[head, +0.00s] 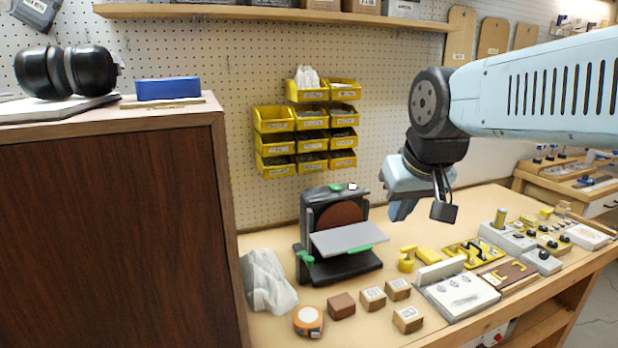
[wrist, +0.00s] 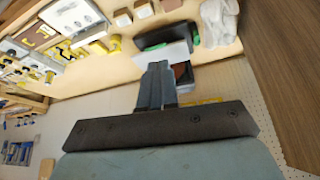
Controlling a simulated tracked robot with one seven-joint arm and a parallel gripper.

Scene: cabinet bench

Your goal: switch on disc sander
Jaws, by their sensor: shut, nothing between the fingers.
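The disc sander (head: 337,235) stands on the bench against the pegboard. It has a dark body, a reddish-brown disc, a grey work table and green knobs; a small white and green part shows on its top edge. I cannot tell whether it is on. My gripper (head: 397,210) is up and to the right of the sander, apart from it, with its fingers pointing down. In the wrist view my gripper's fingers (wrist: 157,70) are together and empty, and they cover part of the sander (wrist: 170,38). The sander's switch cannot be made out clearly.
A tall brown cabinet (head: 120,230) stands left of the bench. A grey cloth or bag (head: 268,282), an orange tape measure (head: 308,320) and several wooden blocks (head: 373,298) lie around the sander's front. Yellow bins (head: 308,120) hang behind. Switch boxes and fixtures (head: 460,293) fill the right side.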

